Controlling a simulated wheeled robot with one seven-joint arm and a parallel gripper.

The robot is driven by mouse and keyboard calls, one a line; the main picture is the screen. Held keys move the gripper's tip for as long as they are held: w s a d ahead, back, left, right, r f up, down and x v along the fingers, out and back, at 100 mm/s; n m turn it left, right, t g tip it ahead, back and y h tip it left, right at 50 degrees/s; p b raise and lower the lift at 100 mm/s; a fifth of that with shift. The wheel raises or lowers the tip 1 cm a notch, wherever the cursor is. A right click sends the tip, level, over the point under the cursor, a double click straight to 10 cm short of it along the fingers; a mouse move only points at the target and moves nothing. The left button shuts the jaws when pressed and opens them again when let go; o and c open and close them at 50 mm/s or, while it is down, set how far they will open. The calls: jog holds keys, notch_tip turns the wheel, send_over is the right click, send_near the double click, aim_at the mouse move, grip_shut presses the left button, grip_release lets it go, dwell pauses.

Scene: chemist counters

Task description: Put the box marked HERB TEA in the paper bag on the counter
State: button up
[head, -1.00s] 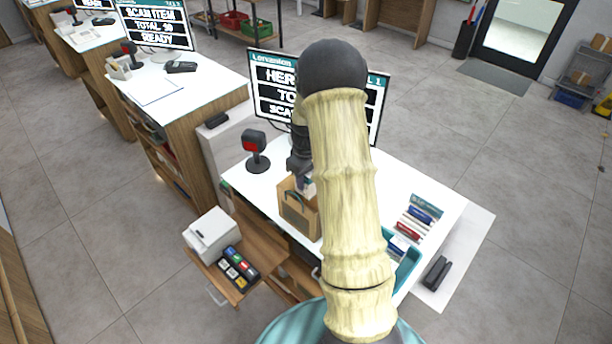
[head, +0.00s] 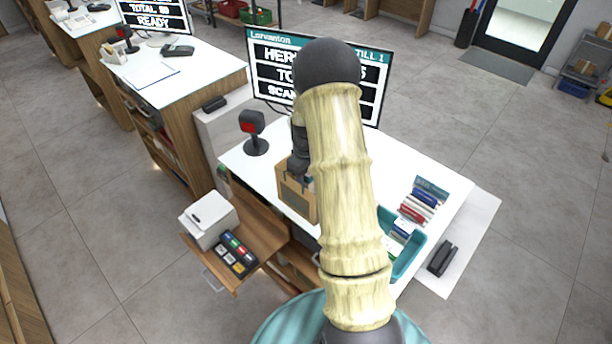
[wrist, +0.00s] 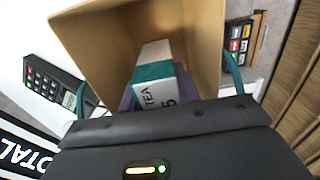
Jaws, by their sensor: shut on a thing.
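The brown paper bag (head: 297,200) stands upright on the white counter, partly behind my arm. The wrist view looks down into its open mouth (wrist: 110,35). The HERB TEA box (wrist: 155,80) is white and teal, with "TEA" readable on it; the rest of its name is hidden. My gripper (head: 300,178) is at the bag's mouth, shut on the box, whose visible part is within the bag's opening. The fingertips are hidden by the gripper body in the wrist view. Whether the box touches the bag's floor cannot be told.
A till screen (head: 272,75) stands behind the bag, and a scanner (head: 254,130) to its left. A teal tray (head: 408,255) and several small boxes (head: 422,200) are at the right. Counter between bag and boxes is mostly hidden by my arm.

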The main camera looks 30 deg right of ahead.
jog(key=o, duration=1.1)
notch_tip(320, 180, up, 17)
jog(key=b, duration=0.4)
jog(key=shift+r, duration=0.2)
notch_tip(320, 180, up, 7)
jog(key=p, duration=0.6)
dwell(0.7)
